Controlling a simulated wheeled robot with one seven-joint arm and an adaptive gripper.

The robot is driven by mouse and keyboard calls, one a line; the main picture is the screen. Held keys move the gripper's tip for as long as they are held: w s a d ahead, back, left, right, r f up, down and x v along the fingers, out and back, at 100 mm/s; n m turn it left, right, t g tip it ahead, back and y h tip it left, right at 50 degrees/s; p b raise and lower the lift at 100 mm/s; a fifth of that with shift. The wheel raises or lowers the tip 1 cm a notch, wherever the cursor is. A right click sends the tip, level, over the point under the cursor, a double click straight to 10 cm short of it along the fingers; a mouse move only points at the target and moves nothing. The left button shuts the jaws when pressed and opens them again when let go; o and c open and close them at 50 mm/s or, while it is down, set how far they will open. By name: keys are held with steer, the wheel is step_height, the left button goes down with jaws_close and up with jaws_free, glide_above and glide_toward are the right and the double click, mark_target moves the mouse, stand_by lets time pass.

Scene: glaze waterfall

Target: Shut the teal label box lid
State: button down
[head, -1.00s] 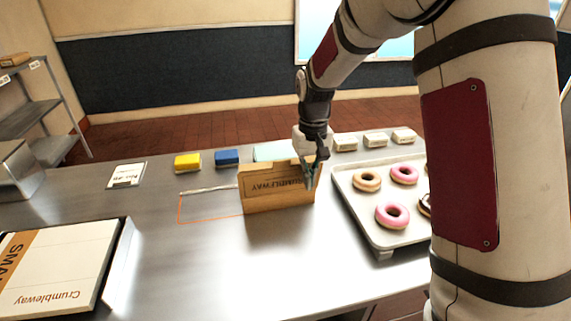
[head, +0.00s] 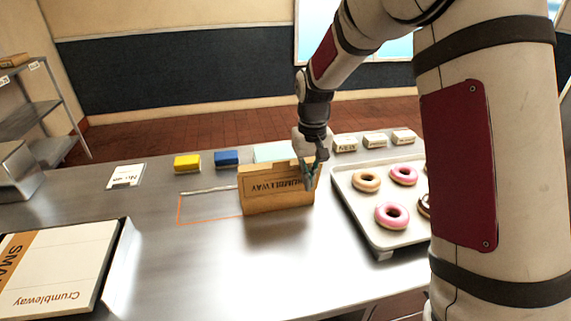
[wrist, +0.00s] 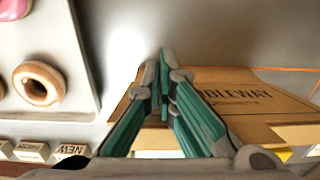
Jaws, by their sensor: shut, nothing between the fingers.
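A brown cardboard box (head: 262,206) stands on the metal table in the middle of the head view. Its Crumbleway-lettered panel (head: 270,188) is raised and faces the head camera; the lettering also shows in the wrist view (wrist: 235,97). A pale teal surface (head: 274,151) shows just behind the panel; how it joins the box is hidden. My gripper (head: 309,186) is shut and empty at the box's right end, its fingertips low by the panel. In the wrist view its teal fingers (wrist: 164,62) meet beside the panel's edge; contact is unclear.
A tray (head: 372,236) of donuts stands close to the right. Small labelled blocks (head: 375,140), a blue block (head: 227,158) and a yellow block (head: 187,163) line the back. An orange outline (head: 179,210) lies left of the box.

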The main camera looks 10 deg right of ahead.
stand_by(0.4)
steer(key=w+b, duration=0.5)
steer(key=w, duration=0.3)
steer(key=shift+w, duration=0.35)
stand_by(1.0)
stand_by(0.5)
steer(key=shift+r+p, duration=0.6)
steer(key=shift+r, duration=2.4)
